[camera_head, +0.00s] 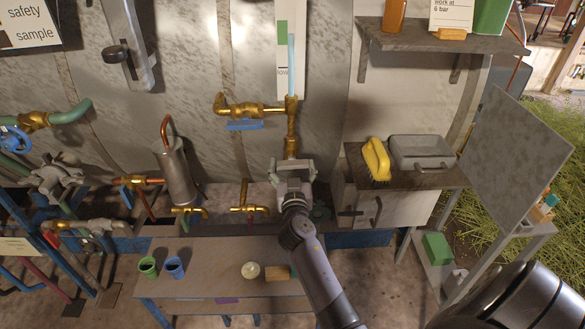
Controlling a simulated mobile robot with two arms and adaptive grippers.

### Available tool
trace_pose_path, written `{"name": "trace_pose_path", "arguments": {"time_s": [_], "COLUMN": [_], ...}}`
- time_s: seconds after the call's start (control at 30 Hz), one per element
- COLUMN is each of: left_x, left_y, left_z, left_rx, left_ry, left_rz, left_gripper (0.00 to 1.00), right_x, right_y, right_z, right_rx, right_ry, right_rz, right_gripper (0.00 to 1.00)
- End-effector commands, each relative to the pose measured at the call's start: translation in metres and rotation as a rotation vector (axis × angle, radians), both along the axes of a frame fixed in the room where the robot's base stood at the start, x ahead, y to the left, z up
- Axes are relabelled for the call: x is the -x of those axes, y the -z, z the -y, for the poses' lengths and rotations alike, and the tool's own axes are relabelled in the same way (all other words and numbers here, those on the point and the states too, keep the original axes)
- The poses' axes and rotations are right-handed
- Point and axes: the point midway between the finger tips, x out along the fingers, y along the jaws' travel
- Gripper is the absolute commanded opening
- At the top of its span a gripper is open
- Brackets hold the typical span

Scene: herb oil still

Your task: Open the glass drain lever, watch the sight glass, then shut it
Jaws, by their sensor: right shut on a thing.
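The sight glass (291,65) is an upright tube with pale blue in it, in front of a white plate with a green band and the word "low". A brass valve fitting (291,118) joins its lower end, with a brass pipe going left. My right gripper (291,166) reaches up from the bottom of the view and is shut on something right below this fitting. The fingers hide most of what they hold; it sits where the drain lever would be, but I cannot tell the lever's angle. My left gripper is not in view.
A bench (210,290) below holds a green cup (148,267), a blue cup (174,267), and a pale round thing (250,270). A blue handwheel (14,139) and pipes fill the left.

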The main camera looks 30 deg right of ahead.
Motion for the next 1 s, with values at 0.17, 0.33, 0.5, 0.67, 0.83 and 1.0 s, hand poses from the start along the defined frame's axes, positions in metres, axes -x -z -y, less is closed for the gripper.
{"name": "trace_pose_path", "arguments": {"time_s": [0.17,0.33,0.5,0.67,0.83,1.0], "left_x": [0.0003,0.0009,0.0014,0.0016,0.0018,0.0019], "left_y": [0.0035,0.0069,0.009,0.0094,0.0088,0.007], "left_z": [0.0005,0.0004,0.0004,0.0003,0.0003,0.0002], "left_rx": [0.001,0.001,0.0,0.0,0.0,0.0], "left_ry": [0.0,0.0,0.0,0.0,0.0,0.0], "left_rz": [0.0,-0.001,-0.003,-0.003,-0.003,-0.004], "left_gripper": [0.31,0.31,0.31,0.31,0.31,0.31], "right_x": [0.0,0.0001,0.0,0.0002,0.0003,0.0003], "right_y": [-0.0001,-0.0005,-0.0011,-0.0017,-0.0024,-0.0031], "right_z": [0.0001,0.0003,0.0004,0.001,0.0013,0.0009], "right_rx": [0.079,0.198,0.337,0.468,0.604,0.743], "right_ry": [0.0,0.0,-0.002,-0.001,0.0,-0.001], "right_rz": [-0.046,-0.118,-0.202,-0.282,-0.367,-0.451], "right_gripper": [0.47,0.47,0.47,0.47,0.47,0.47]}}
